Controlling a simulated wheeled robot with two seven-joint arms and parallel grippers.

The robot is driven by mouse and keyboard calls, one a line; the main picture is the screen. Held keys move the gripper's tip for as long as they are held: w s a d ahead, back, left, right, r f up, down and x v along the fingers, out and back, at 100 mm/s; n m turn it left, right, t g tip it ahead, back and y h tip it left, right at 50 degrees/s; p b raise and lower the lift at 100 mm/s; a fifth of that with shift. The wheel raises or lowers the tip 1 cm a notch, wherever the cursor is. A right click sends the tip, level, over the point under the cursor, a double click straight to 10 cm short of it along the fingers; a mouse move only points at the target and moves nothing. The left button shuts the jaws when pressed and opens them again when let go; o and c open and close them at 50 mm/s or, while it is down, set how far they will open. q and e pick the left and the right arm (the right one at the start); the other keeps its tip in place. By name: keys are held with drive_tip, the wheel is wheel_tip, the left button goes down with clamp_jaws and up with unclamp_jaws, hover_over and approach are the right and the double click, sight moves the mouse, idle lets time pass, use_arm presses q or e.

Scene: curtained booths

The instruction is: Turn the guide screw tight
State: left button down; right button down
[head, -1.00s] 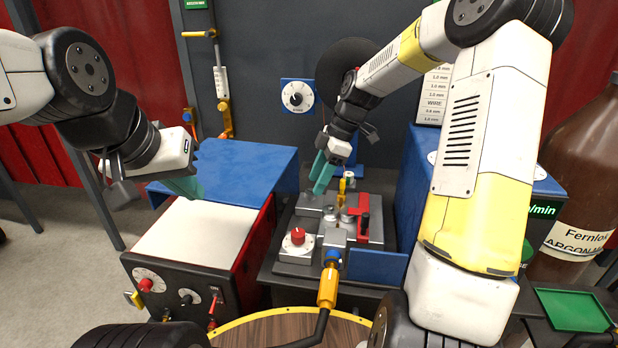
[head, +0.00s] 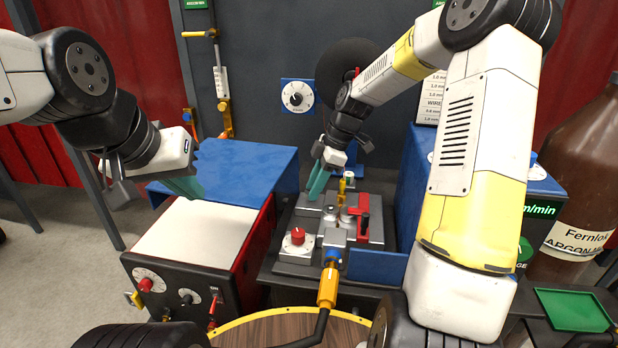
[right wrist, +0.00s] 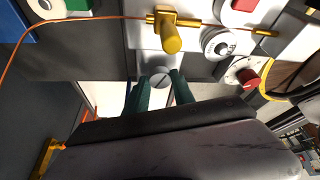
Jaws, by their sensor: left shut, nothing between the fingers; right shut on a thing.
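The guide screw (right wrist: 159,74) is a round grey head with a dark slot, seen in the right wrist view between my right gripper's green fingertips. My right gripper (right wrist: 161,84) is shut on it. In the head view my right gripper (head: 315,196) reaches down to the left part of the wire feeder (head: 305,207), and its fingers hide the screw there. The yellow wire guide (right wrist: 171,32) lies just beyond the screw in the wrist view. My left gripper (head: 190,188) is shut and empty, above the white-topped power unit (head: 195,232).
An orange wire (right wrist: 75,24) runs through the guide. A blue box (head: 430,175) borders the feeder on the right.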

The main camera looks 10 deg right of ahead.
drive_tip(key=m, duration=0.2)
drive_tip(key=m+t, duration=0.1)
drive_tip(key=m, duration=0.1)
drive_tip(key=shift+s+t, duration=0.2)
drive_tip(key=shift+t, duration=0.1)
drive_tip(key=m, duration=0.2)
drive_tip(key=m+t+h, duration=0.1)
drive_tip(key=m, duration=0.1)
drive_tip(key=shift+s+a+m, duration=0.2)
drive_tip(key=shift+m, duration=0.1)
drive_tip(key=m+t, duration=0.1)
drive_tip(key=m, duration=0.1)
drive_tip(key=m+h, duration=0.1)
drive_tip(key=m, duration=0.2)
drive_tip(key=shift+a+r+t+h, duration=0.1)
drive_tip(key=shift+a+t+h, duration=0.1)
drive_tip(key=shift+t+h, duration=0.15)
drive_tip(key=shift+s+m+h, duration=0.1)
drive_tip(key=shift+m+h, duration=0.25)
drive_tip(key=shift+m, duration=0.75)
drive_tip(key=shift+t, duration=0.25)
drive_tip(key=c, duration=1.1)
unclamp_jaws()
drive_tip(key=shift+o, duration=0.2)
